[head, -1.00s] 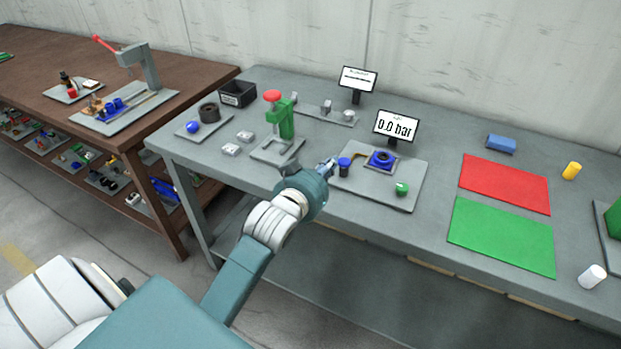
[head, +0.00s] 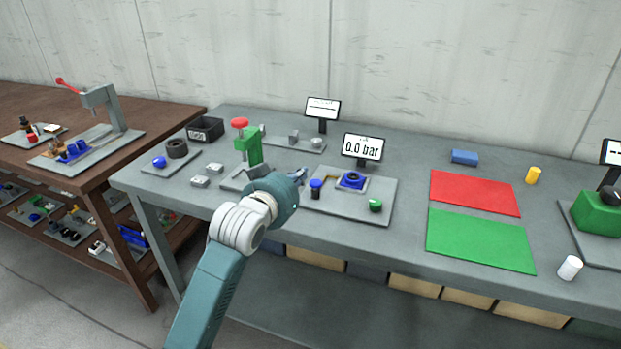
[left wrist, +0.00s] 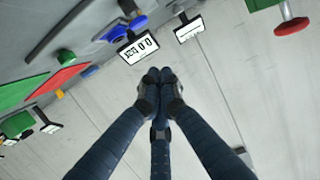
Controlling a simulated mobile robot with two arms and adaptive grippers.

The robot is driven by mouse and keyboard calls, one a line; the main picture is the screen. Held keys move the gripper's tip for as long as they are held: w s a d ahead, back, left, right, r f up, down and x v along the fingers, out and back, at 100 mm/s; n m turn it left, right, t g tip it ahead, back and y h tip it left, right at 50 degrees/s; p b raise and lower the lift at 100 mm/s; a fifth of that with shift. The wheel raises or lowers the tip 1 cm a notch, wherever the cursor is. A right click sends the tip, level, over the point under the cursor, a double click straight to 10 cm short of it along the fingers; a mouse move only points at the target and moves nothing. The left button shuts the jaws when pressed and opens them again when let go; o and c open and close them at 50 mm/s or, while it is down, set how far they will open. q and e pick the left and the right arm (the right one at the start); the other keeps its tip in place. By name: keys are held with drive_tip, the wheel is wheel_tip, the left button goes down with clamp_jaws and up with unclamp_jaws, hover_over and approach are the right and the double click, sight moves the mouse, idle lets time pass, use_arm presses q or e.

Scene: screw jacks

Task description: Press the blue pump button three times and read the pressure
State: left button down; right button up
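A grey plate (head: 333,210) on the grey table carries a blue-capped black post (head: 316,188), a blue block with a dark round centre (head: 352,180) and a green knob (head: 375,205). I cannot tell for sure which blue part is the pump button. The display (head: 362,147) behind the plate reads 0.0 bar; it also shows tilted in the left wrist view (left wrist: 137,48). My left gripper (head: 299,175) is just left of the blue-capped post, its fingers partly hidden by the wrist. In the left wrist view its fingertips (left wrist: 160,76) meet, with nothing visible between them. My right gripper is out of view.
A green press with a red knob (head: 240,123) stands left of my gripper. A second display (head: 323,109) is behind it. Red (head: 475,192) and green (head: 480,240) mats, a blue block (head: 464,157) and yellow (head: 533,175) and white (head: 569,268) cylinders lie to the right.

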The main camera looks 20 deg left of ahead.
use_arm(q)
hover_over(316, 184)
drive_tip(key=s, duration=0.1)
wheel_tip(316, 184, down, 2)
drive_tip(key=f, duration=0.1)
drive_tip(key=a+f+p, duration=0.1)
drive_tip(key=shift+s+f, duration=0.2)
drive_tip(key=shift+f, duration=0.85)
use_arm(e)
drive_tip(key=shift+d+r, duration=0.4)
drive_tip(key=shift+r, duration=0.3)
use_arm(q)
drive_tip(key=shift+f, duration=0.15)
